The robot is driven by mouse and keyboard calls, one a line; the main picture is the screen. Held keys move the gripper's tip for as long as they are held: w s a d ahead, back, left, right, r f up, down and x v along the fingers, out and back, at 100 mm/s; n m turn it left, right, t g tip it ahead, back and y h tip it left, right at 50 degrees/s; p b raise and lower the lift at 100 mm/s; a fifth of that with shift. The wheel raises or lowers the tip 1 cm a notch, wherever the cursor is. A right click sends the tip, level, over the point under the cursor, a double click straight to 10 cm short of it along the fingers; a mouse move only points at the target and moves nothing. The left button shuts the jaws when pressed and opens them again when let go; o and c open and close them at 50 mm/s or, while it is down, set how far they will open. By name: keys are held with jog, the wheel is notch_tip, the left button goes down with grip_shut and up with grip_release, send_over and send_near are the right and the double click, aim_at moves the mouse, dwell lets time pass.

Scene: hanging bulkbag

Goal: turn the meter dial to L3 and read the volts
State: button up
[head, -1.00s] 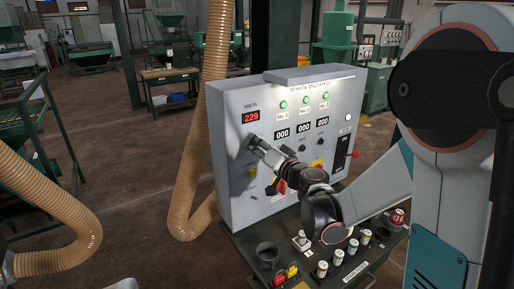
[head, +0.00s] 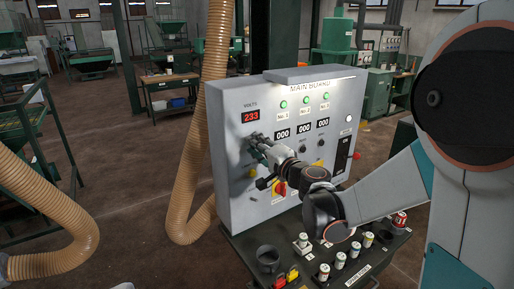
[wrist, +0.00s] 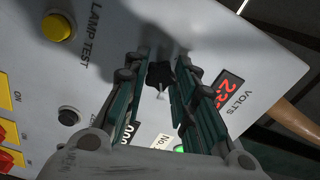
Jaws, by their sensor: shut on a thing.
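The grey main board (head: 230,185) stands upright on a dark bench. Its red volts display (head: 250,117) reads 233 at the upper left; the display also shows in the wrist view (wrist: 229,90), tilted and partly behind a finger. The meter dial (wrist: 160,74) is a small black knob between my fingers in the wrist view. My gripper (head: 257,141) is at the board below the volts display and is shut on the dial. In the head view the gripper hides the dial. I cannot read the dial's position marks.
A yellow lamp test button (wrist: 59,27) is beside the gripper. A red and yellow switch (head: 279,188) sits below my wrist. Several white fuses (head: 340,260) and a black cup (head: 267,257) stand on the bench. A tan hose (head: 190,150) hangs left of the board.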

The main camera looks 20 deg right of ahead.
dwell(0.4)
jog(key=o, duration=1.1)
jog(key=shift+s, duration=0.1)
jog(key=v, duration=1.2)
jog(key=shift+a, duration=0.1)
